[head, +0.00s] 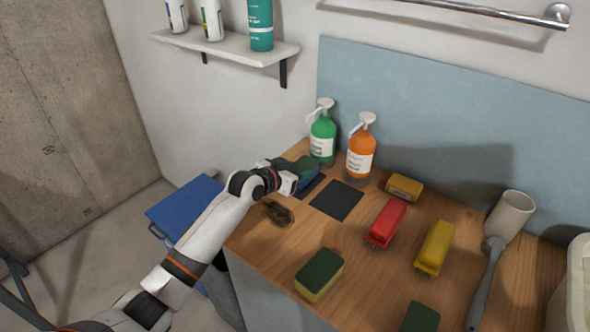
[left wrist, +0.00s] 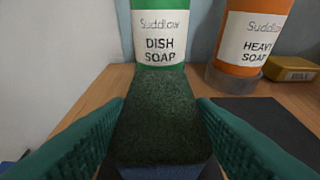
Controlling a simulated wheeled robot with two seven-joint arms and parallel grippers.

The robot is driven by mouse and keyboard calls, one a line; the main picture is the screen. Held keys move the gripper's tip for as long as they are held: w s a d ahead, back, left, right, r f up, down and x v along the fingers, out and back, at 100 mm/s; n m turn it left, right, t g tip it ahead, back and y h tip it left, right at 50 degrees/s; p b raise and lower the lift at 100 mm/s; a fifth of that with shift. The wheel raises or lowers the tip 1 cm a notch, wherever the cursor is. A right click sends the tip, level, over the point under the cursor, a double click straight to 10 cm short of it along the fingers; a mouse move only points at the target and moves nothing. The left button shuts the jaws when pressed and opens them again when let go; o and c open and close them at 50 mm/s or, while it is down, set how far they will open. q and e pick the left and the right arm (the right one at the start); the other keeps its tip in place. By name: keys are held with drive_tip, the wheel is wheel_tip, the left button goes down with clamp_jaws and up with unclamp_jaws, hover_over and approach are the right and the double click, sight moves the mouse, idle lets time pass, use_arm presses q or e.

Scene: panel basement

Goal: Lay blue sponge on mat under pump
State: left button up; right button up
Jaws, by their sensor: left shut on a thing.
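The blue sponge (head: 308,177) has a dark green scouring top and is held by my left gripper (head: 294,181). In the left wrist view the sponge (left wrist: 158,115) lies between the teal fingers of the gripper (left wrist: 160,108), its far end toward the green dish soap pump (left wrist: 160,35). The green pump (head: 322,137) stands at the back of the counter. A dark mat (head: 315,188) shows in front of it, partly hidden by the sponge and gripper; I cannot tell whether the sponge touches it. My right gripper is not in view.
An orange pump (head: 361,150) stands to the right, with an empty dark mat (head: 337,201) before it. A yellow-and-green sponge (head: 320,274), a red brush (head: 386,223), a yellow brush (head: 434,248) and a yellow block (head: 404,188) occupy the wooden counter (head: 375,285).

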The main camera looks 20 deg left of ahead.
use_arm(q)
drive_tip(key=shift+f, duration=0.15)
drive_tip(key=o, duration=1)
drive_tip(key=shift+r, duration=0.2)
drive_tip(key=v, duration=1.2)
drive_tip(key=shift+f+b, duration=0.1)
drive_tip(key=shift+b, duration=0.2)
